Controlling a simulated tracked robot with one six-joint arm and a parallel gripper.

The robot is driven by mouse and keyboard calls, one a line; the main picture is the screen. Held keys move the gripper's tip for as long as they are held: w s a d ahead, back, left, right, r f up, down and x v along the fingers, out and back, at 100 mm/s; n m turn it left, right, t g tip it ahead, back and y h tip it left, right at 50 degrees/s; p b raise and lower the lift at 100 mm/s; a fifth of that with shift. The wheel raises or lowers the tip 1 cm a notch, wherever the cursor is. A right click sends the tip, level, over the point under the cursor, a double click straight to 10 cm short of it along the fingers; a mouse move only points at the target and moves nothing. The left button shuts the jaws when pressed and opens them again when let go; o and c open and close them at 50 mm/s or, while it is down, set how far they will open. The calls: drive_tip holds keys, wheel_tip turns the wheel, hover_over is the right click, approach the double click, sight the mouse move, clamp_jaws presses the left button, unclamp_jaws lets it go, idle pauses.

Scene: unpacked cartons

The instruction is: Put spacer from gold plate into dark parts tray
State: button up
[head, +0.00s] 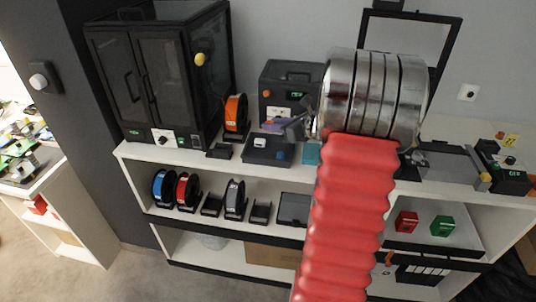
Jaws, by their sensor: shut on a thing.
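My gripper (288,126) is in front of the dark box on the top shelf, left of my metal wrist, and partly hidden by it. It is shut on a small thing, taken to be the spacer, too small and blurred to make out. Below it lies a low dark item (256,154) with a pale patch and a blue round part; I cannot tell whether this is the parts tray. A dark, tray-like item (293,207) sits on the middle shelf. I cannot pick out the gold plate; my red arm and metal wrist hide part of the shelves.
A black cabinet (160,75) stands at the left of the top shelf, beside an orange spool (235,114). A dark box (292,78) stands behind my gripper. Several spools line the middle shelf. A grey slab (445,166) lies at the right.

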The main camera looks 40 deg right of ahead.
hover_over(273, 155)
drive_tip(key=shift+d+f, duration=0.15)
drive_tip(key=shift+f, duration=2.95)
drive_tip(key=shift+f, duration=1.9)
drive_tip(key=o, duration=1)
drive_tip(key=shift+f, duration=0.1)
drive_tip(key=v, duration=1.2)
